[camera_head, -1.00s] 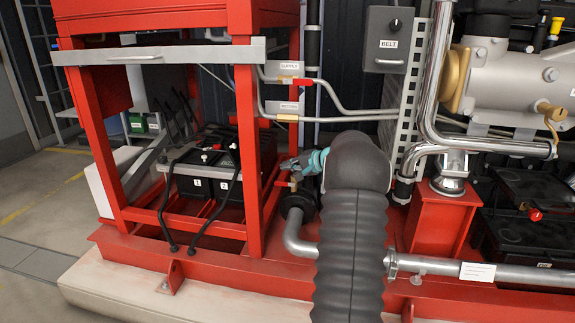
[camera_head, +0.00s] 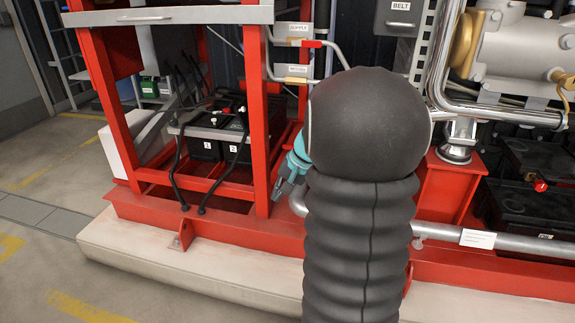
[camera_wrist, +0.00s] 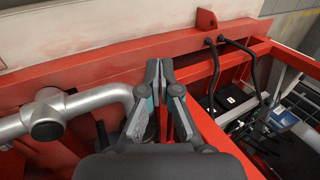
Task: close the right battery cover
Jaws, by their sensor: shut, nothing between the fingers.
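Two black batteries labelled 1 (camera_head: 207,149) and 2 (camera_head: 238,152) sit inside the red frame at the left, with a grey strip and black cables across their tops. At the far right, a black box (camera_head: 520,222) with a flat top and a small label sits low behind the pipe. I cannot tell which part is the right battery cover. My gripper (camera_head: 286,187) is just right of the frame's front post in the head view, empty. In the wrist view my gripper (camera_wrist: 160,65) has its fingertips together over the red base rail, apart from the batteries.
The red frame's front post (camera_head: 258,150) stands between my gripper and the batteries. A silver pipe (camera_head: 465,236) runs low to the right. Two black cables (camera_head: 180,185) hang down at the frame's front. Open floor (camera_head: 45,235) lies at the left.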

